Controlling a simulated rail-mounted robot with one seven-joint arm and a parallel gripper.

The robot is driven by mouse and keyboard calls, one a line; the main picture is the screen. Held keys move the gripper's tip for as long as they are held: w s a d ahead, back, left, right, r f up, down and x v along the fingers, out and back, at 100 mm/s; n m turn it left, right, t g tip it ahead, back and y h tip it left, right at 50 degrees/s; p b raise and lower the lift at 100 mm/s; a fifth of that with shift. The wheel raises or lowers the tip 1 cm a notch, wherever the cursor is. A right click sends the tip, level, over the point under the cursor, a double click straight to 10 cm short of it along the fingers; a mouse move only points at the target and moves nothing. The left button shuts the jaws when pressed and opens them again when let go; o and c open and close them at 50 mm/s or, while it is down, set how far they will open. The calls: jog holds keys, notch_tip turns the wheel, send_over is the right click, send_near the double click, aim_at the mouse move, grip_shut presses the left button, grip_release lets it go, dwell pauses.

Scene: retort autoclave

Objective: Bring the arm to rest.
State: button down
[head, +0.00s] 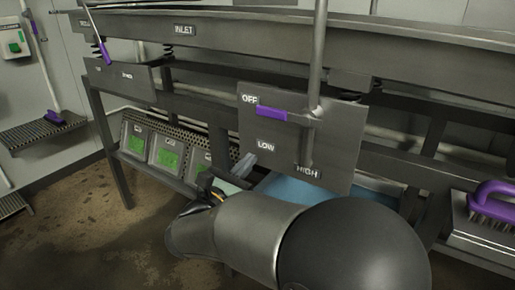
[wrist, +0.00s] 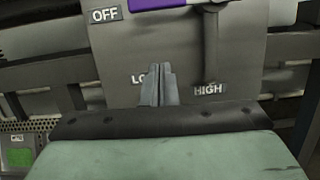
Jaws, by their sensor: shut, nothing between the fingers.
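My gripper (head: 243,165) is in front of the grey panel marked OFF, LOW and HIGH (head: 330,150), near its lower left edge in the head view. In the wrist view my gripper (wrist: 159,75) is shut and empty, its fingertips partly covering the LOW label. Whether the fingers touch the panel cannot be told. The purple-gripped lever (head: 272,114) on the panel points left, just below the OFF label, and the gripper is apart from it. My arm covers the lower middle of the head view.
A purple-handled brush (head: 492,205) sits at the right edge. Several grey boxes with green faces (head: 168,154) stand on the lower shelf at left. A blue surface (head: 290,188) lies behind the panel's lower edge. Steel legs and rails surround the arm; open floor (head: 75,225) is at left.

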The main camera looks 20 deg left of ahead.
jog(key=d+r+m+g+h+p, duration=0.1)
jog(key=d+m+g+h+p, duration=0.45)
jog(key=d, duration=0.95)
jog(key=d+r+m+g+h+p, duration=0.2)
jog(key=d+m+g+p, duration=0.45)
jog(key=d, duration=0.85)
jog(key=s+d+m+g+y+p, duration=0.35)
jog(key=s+d+m+g, duration=0.35)
jog(key=s+d+m, duration=0.25)
jog(key=s+r+m+g+y+p, duration=0.1)
jog(key=s+r+m+y+p, duration=0.1)
jog(key=s+m+y+p, duration=0.5)
jog(key=s+m, duration=0.2)
jog(key=m, duration=0.3)
jog(key=shift+r, duration=0.35)
jog(key=shift+w+d, duration=0.1)
